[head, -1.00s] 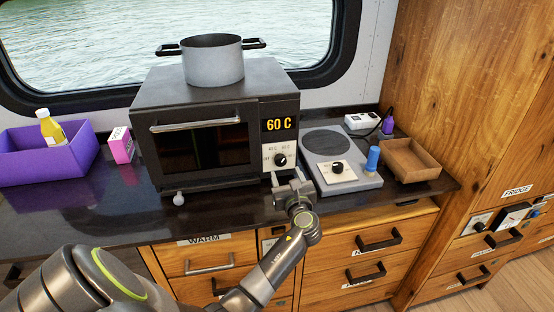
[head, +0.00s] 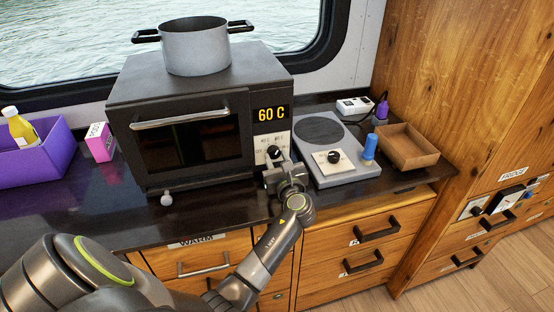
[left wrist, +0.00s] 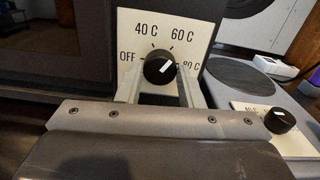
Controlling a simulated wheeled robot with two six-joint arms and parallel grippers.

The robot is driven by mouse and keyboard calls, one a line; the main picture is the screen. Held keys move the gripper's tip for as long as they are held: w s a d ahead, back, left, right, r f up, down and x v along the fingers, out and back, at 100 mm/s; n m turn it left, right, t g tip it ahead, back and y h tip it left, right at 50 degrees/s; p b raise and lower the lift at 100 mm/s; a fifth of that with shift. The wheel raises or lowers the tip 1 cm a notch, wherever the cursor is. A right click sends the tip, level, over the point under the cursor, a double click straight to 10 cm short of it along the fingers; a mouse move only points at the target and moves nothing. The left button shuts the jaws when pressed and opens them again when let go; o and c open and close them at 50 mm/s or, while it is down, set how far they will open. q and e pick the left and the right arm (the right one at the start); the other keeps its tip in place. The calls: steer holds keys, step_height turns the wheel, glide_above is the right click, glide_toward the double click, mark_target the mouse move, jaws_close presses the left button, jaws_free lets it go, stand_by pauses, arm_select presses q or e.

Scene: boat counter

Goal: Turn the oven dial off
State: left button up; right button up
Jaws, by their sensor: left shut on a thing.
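The black oven dial (head: 273,152) sits on a pale panel at the oven's (head: 200,92) lower right. In the left wrist view, the dial (left wrist: 160,67) has a white mark pointing up and right, toward the 60 C and 80 C side, away from OFF at left. The oven display (head: 271,114) reads 60 C. My left gripper (head: 273,169) is at the dial from the front. In the left wrist view its fingers (left wrist: 161,86) stand on either side of the dial, shut on it. My right gripper is not in view.
A grey pot (head: 195,50) stands on the oven. A hotplate (head: 338,165) with its own dial is close at right, beside a blue cylinder (head: 370,146) and a brown tray (head: 407,160). A purple bin (head: 50,165) and pink box (head: 99,142) are at left.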

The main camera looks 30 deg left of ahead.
arm_select(q)
steer(key=c, duration=0.4)
steer(key=shift+o, duration=0.2)
steer(key=n+b, duration=0.3)
steer(key=n, duration=0.3)
steer(key=shift+f, duration=0.15)
steer(key=n+b, duration=0.3)
steer(key=n, duration=0.2)
steer(key=shift+n, duration=0.4)
steer(key=n+b, duration=0.4)
steer(key=n, duration=0.2)
steer(key=n+b, duration=0.2)
steer(key=n, duration=0.2)
steer(key=shift+b, duration=0.35)
steer(key=shift+n+b, duration=0.5)
steer(key=shift+n, duration=0.5)
